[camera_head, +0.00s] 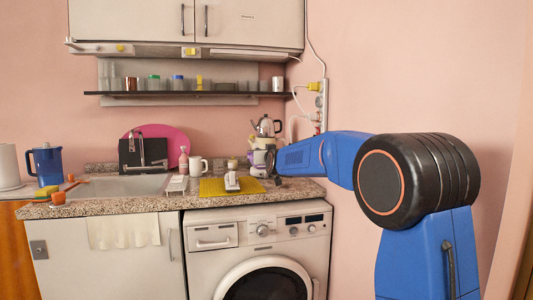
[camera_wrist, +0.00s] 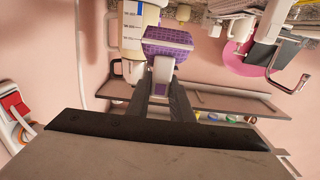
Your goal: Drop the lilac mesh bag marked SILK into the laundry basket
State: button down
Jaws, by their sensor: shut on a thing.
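My gripper (camera_wrist: 165,85) is shut on the lilac mesh bag (camera_wrist: 168,38), which shows a purple grid-like surface just beyond the fingertips in the wrist view. The SILK marking cannot be read. In the head view my gripper (camera_head: 274,163) is small and partly hidden by my arm, above the right end of the counter. The laundry basket is not seen in either view.
The speckled counter (camera_head: 110,203) holds a yellow mat (camera_head: 212,188), a white mug (camera_head: 197,166) and a blue jug (camera_head: 46,165). A washing machine (camera_head: 262,223) is below, a shelf (camera_head: 190,94) above.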

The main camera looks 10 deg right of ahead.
jog(key=shift+a, duration=1.4)
jog(key=shift+s, duration=0.15)
jog(key=s, duration=3.3)
jog(key=shift+s, duration=0.15)
jog(key=shift+s, duration=0.1)
